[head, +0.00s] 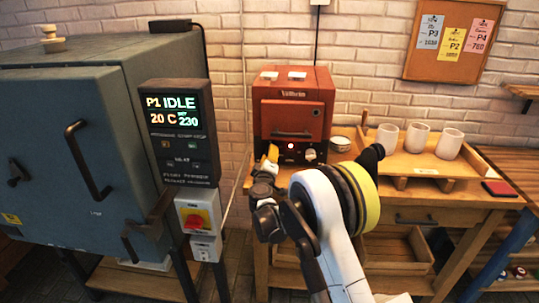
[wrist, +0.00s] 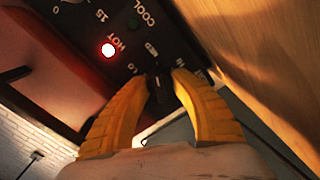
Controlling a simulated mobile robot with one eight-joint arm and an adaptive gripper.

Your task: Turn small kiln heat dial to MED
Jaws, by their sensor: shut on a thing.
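The small kiln (head: 293,112) is the red box on the wooden bench, with a black control panel low on its front. My gripper (head: 268,156) is at the left part of that panel and hides the dial there in the head view. In the wrist view my gripper's yellow fingers (wrist: 160,78) are shut on a black dial (wrist: 158,95), one finger on each side. The panel (wrist: 120,45) shows a lit lamp by HOT, the word COOL and several numbers.
A large grey-blue kiln (head: 70,150) with a display (head: 178,118) stands close on the left. White cups (head: 418,138) stand on a wooden tray (head: 425,171) to the right.

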